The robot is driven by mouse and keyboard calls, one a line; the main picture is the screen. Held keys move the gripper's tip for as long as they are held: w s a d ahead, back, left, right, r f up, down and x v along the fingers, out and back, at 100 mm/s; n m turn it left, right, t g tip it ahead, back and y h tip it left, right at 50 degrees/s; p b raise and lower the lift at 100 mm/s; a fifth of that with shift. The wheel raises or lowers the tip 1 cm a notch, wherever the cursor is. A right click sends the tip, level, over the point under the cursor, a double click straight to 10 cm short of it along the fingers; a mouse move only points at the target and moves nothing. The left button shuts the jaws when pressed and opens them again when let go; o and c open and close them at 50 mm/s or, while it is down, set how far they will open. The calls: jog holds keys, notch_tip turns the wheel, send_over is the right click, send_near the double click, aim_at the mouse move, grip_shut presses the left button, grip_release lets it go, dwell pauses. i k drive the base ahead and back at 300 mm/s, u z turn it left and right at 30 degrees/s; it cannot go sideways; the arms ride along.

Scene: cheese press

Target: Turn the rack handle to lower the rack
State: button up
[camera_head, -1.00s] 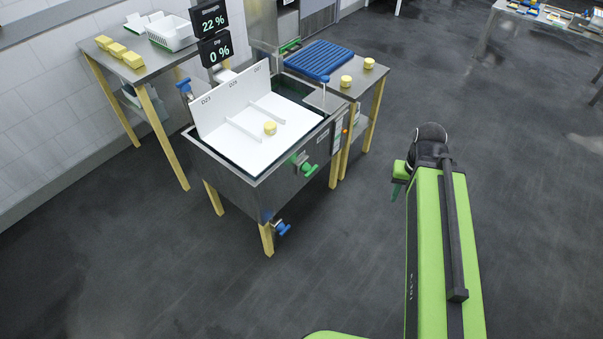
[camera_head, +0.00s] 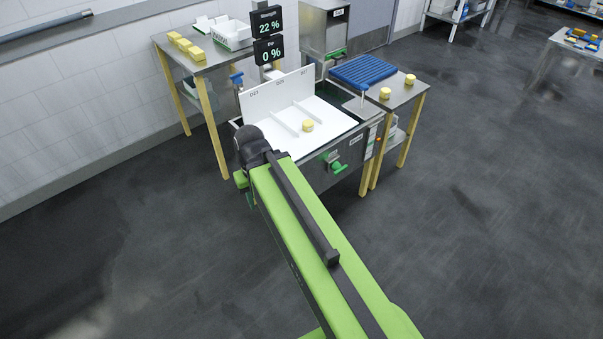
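The press is a grey metal tank with a white rack (camera_head: 322,127) inside and an upright white panel (camera_head: 277,93) with printed labels at its back. A yellow piece (camera_head: 308,126) sits on the rack. A green handle (camera_head: 338,167) sticks out of the tank's front side. A blue handle (camera_head: 236,79) is at its back left corner. I cannot tell which one is the rack handle. My green arm reaches up from the bottom right, its black joint in front of the tank's left corner.
Two dark displays (camera_head: 268,37) read 22 % and 0 %. A left table (camera_head: 204,60) carries yellow blocks and a white basket. A right side table (camera_head: 408,95) holds a blue tray (camera_head: 363,71) and two yellow pieces. Floor (camera_head: 480,220) to the right is clear.

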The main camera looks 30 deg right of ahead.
aim_at(337, 167)
jog(key=z, duration=0.15)
jog(key=i, duration=1)
jog(key=u, duration=0.1)
